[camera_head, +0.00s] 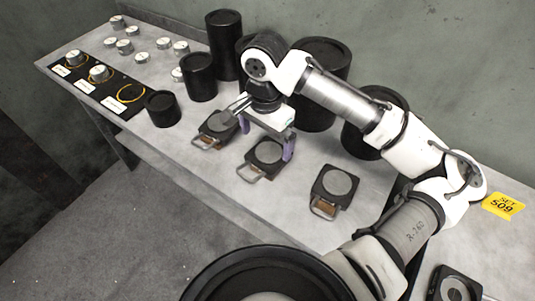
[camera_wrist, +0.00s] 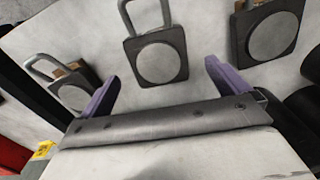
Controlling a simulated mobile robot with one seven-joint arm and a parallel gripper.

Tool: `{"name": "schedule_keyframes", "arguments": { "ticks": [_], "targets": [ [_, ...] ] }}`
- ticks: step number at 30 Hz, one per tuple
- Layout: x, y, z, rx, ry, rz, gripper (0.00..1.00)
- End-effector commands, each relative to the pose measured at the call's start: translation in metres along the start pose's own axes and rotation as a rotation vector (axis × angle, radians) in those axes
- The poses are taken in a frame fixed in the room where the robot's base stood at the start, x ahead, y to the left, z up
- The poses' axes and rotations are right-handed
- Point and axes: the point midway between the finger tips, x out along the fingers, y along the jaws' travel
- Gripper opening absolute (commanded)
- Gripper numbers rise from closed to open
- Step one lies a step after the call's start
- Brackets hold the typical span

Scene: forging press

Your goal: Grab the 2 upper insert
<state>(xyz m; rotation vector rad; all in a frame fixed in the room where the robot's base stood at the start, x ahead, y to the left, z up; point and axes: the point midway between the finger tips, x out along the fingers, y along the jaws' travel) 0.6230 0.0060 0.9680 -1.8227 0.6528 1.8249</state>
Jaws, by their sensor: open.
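Three dark square plates with round grey discs and wire handles, which look like the inserts, lie in a row on the table: a left one (camera_head: 219,124), a middle one (camera_head: 265,153) and a right one (camera_head: 337,185). My gripper (camera_head: 266,138) is open and empty, its purple fingers pointing down above the middle plate. In the wrist view the middle plate (camera_wrist: 156,62) shows between and beyond the fingertips (camera_wrist: 160,72), apart from them. The other plates show at the right (camera_wrist: 268,32) and lower left (camera_wrist: 72,95). I cannot tell which is number 2.
Black cylinders (camera_head: 224,45) stand along the back of the table. A black mat (camera_head: 112,104) with yellow rings and small silver pieces lies at the left. Another dark plate (camera_head: 450,275) lies at the lower right. A yellow sign (camera_head: 503,206) reads "SET 509".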

Motion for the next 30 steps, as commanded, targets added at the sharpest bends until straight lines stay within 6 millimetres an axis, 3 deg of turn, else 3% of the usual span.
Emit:
{"name": "schedule_keyframes", "arguments": {
  "ticks": [13, 22, 30],
  "targets": [
    [0.048, 0.004, -0.001, 0.0, 0.0, 0.001, 1.0],
    [0.053, 0.004, -0.001, -0.002, 0.001, 0.0, 1.0],
    [0.053, 0.004, -0.001, -0.002, 0.001, 0.0, 0.65]
  ]
}}
